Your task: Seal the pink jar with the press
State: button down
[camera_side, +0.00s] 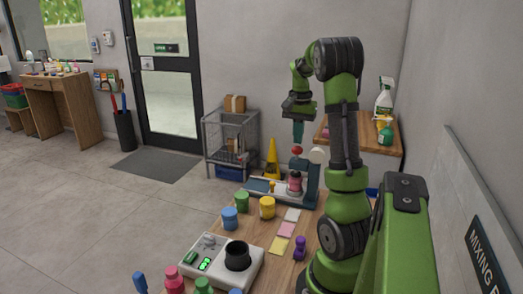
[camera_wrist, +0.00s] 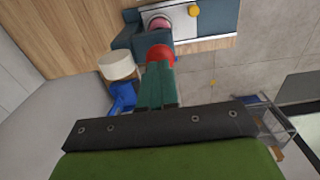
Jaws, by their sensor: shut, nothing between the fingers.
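The press (camera_side: 311,180) stands at the far end of the wooden counter, with a grey-blue base and a red ball knob (camera_side: 297,149) on top. The pink jar (camera_side: 294,184) sits on the press base below the knob; in the wrist view its pink top (camera_wrist: 157,23) shows in part. My gripper (camera_side: 298,139) points down just above the red knob, its green fingers together and empty. In the wrist view the fingertips (camera_wrist: 158,68) lie over the red knob (camera_wrist: 159,52); I cannot tell whether they touch it.
A white round part (camera_side: 317,156) stands beside the knob. Green (camera_side: 242,202), blue (camera_side: 229,218) and yellow (camera_side: 267,207) jars stand nearer on the counter. A white device with a black cup (camera_side: 237,256) is in front. A wire cage (camera_side: 230,140) stands behind the press.

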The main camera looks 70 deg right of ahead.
jog(key=shift+f, duration=1.25)
jog(key=shift+r, duration=0.1)
dwell(0.3)
jog(key=shift+r, duration=3.5)
